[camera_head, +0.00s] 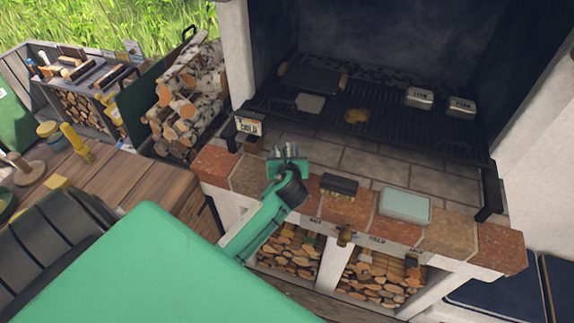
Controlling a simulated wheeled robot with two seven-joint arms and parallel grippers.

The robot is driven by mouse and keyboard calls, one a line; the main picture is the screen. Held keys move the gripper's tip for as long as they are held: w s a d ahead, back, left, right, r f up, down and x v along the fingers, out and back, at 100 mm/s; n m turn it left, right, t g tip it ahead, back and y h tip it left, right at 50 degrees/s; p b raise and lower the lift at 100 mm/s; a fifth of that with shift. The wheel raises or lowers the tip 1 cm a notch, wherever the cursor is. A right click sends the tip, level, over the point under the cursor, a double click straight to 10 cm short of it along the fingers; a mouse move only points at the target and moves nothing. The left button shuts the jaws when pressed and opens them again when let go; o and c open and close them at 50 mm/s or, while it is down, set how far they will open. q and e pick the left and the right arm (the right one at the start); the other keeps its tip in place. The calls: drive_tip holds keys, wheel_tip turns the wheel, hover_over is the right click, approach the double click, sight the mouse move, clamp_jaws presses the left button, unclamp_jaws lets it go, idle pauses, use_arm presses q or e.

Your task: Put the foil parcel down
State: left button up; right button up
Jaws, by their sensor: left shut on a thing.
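My left gripper (289,155) is at the end of the green arm, over the front of the tiled hearth. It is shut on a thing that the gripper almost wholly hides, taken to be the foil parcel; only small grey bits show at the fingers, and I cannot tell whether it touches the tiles. Two silver labelled blocks like foil parcels, one on the left (419,98) and one on the right (462,107), sit on the right of the dark grill (385,128). My right gripper is not in view.
A dark brush-like block (339,186) and a pale green lidded box (404,206) stand on the brick ledge, right of the gripper. Bare tiles (375,165) lie before the grill. Log cubbies (375,278) are below.

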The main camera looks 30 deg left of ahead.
use_arm(q)
drive_tip(key=shift+f, duration=2.6)
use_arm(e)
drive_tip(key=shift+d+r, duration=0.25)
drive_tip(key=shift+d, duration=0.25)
use_arm(q)
drive_tip(key=shift+f, duration=0.15)
drive_tip(key=o, duration=1.1)
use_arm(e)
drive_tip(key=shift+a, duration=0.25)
use_arm(q)
drive_tip(key=shift+s+d, duration=0.1)
drive_tip(key=b+v, duration=0.2)
drive_tip(key=v, duration=0.9)
drive_tip(key=shift+s+d+r, duration=0.2)
drive_tip(key=shift+s+r, duration=0.05)
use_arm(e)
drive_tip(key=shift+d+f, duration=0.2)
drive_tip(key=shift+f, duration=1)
